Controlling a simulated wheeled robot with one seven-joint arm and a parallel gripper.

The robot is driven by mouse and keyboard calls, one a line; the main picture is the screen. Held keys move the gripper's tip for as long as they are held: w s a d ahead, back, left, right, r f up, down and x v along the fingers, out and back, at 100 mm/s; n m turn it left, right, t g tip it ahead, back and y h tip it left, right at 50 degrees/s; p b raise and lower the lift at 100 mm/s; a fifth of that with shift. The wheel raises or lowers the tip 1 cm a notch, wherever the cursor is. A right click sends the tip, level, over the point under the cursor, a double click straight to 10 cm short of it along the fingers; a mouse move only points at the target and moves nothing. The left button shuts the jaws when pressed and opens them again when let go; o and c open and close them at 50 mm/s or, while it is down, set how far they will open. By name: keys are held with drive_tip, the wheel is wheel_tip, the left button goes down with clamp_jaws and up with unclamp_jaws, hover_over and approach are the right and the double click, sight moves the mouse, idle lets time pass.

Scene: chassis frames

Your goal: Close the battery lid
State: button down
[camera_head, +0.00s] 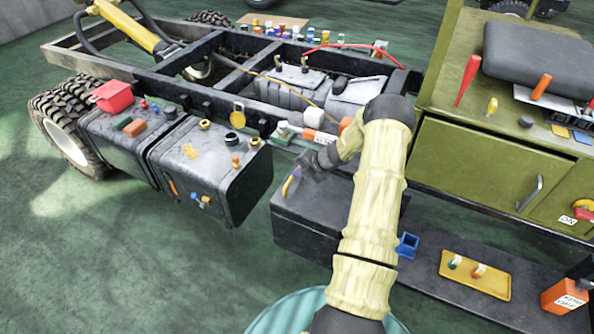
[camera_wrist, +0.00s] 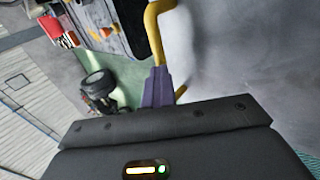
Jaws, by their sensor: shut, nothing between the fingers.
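The battery box (camera_head: 310,232) is a dark grey case low beside the chassis, below my forearm. Its lid (camera_head: 335,192) lies over the top, partly hidden by my arm; I cannot tell whether it is fully down. A yellow handle (camera_head: 291,181) is at the box's left end. In the wrist view the yellow handle (camera_wrist: 152,30) curves down behind my fingers, beside a smooth grey surface that seems to be the lid (camera_wrist: 235,50). My gripper (camera_head: 308,167) is shut and empty, close to the handle. Its fingers also show in the wrist view (camera_wrist: 159,85); contact with the handle is unclear.
A dark tank (camera_head: 232,185) with caps stands left of the box. A blue cup (camera_head: 407,245) and a yellow tray (camera_head: 470,285) are on a dark step at right. An olive cabinet (camera_head: 480,175) stands behind them. The green floor at left is clear.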

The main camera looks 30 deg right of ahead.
drive_tip(key=shift+a+f, duration=0.1)
drive_tip(key=shift+f, duration=0.15)
drive_tip(key=shift+s+d+r+p, duration=0.15)
drive_tip(key=shift+d+r+p, duration=0.15)
drive_tip(key=shift+r+p, duration=0.5)
drive_tip(key=w+r+p+v, duration=0.1)
drive_tip(key=p+v, duration=0.1)
drive_tip(key=v, duration=1)
drive_tip(key=shift+s+a+r, duration=0.2)
drive_tip(key=shift+s+r, duration=0.05)
drive_tip(key=shift+r, duration=0.05)
drive_tip(key=shift+a, duration=0.1)
